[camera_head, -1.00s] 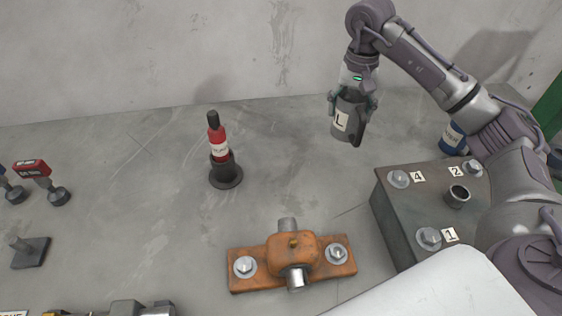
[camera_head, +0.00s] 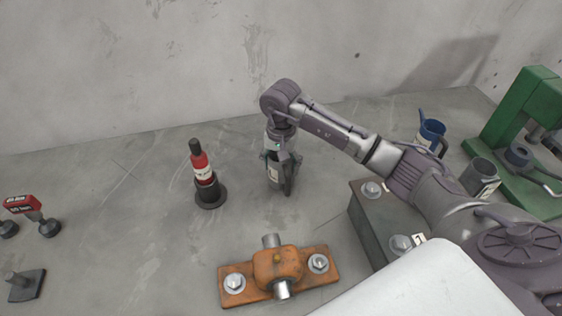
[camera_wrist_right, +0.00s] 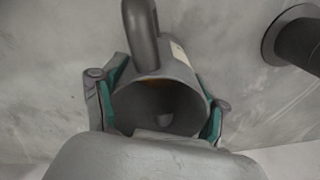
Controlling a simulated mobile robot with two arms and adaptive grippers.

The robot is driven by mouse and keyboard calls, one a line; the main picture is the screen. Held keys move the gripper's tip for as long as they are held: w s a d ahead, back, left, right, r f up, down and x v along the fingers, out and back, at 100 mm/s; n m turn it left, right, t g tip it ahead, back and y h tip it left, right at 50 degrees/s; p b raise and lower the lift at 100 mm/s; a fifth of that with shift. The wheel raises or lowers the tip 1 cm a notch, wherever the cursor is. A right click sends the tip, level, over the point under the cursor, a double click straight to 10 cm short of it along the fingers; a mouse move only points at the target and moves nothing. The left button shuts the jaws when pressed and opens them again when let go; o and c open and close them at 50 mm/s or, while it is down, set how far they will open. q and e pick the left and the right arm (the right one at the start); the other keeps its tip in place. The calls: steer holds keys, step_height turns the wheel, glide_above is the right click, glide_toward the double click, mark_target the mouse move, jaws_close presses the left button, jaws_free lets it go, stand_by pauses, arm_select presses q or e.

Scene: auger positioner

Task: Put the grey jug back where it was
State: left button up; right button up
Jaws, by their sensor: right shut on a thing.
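The grey jug (camera_head: 274,175), with a white label on its side, is in my right gripper (camera_head: 279,157). The gripper is shut on it, one finger on each side, and partly covers it. In the right wrist view I look into the open mouth of the jug (camera_wrist_right: 155,72), its handle toward the top of the picture and the green-padded fingers against its walls. The jug looks upright, at or just above the grey surface; I cannot tell whether it touches. My left gripper is not in view.
An orange bolted block (camera_head: 250,289) lies in front.

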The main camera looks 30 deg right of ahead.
steer(key=shift+f, duration=0.25)
steer(key=shift+f, duration=0.1)
steer(key=shift+f, duration=0.1)
steer(key=o, duration=1.7)
steer(key=shift+c, duration=0.2)
